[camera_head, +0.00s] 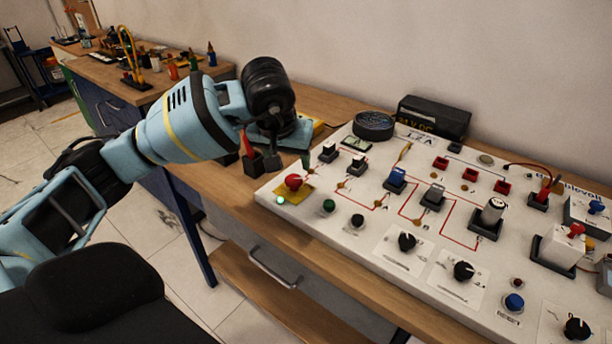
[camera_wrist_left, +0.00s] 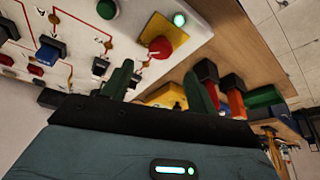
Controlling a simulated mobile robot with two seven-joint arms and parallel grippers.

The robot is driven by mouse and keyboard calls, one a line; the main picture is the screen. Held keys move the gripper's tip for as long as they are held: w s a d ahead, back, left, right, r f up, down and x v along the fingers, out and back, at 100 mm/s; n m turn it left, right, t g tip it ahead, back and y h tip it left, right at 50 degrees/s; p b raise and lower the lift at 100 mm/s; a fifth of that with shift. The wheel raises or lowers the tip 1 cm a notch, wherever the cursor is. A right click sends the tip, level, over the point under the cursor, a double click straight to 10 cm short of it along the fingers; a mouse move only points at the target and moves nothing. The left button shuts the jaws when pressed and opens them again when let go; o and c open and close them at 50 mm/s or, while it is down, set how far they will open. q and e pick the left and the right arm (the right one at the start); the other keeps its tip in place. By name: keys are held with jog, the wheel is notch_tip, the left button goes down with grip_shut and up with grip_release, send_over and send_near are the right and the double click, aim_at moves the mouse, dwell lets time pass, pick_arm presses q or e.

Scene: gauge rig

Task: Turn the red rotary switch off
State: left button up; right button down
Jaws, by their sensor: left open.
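A round red knob (camera_head: 293,181) sits on a yellow plate at the near left corner of the white panel (camera_head: 330,215). In the left wrist view the red knob (camera_wrist_left: 160,47) is just beyond my fingertips. Another red handle (camera_head: 576,229) stands on a white box at the panel's right; I cannot tell which is the rotary switch. My left gripper (camera_head: 292,158) is open and empty, above and behind the knob on the yellow plate, apart from it. Its dark green fingers (camera_wrist_left: 158,73) are spread in the wrist view. My right gripper is not in view.
A green lit lamp (camera_head: 281,200) is beside the yellow plate. Green (camera_head: 328,206) and black buttons (camera_head: 357,221), switches and black dials (camera_head: 407,241) cover the panel. Red-handled tools with black blocks (camera_head: 253,163) stand on the wooden bench left of the panel.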

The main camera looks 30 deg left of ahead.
aim_at(294, 179)
pick_arm(q)
jog(key=shift+x, duration=3.9)
jog(key=shift+c, duration=0.5)
jog(key=c, duration=0.9)
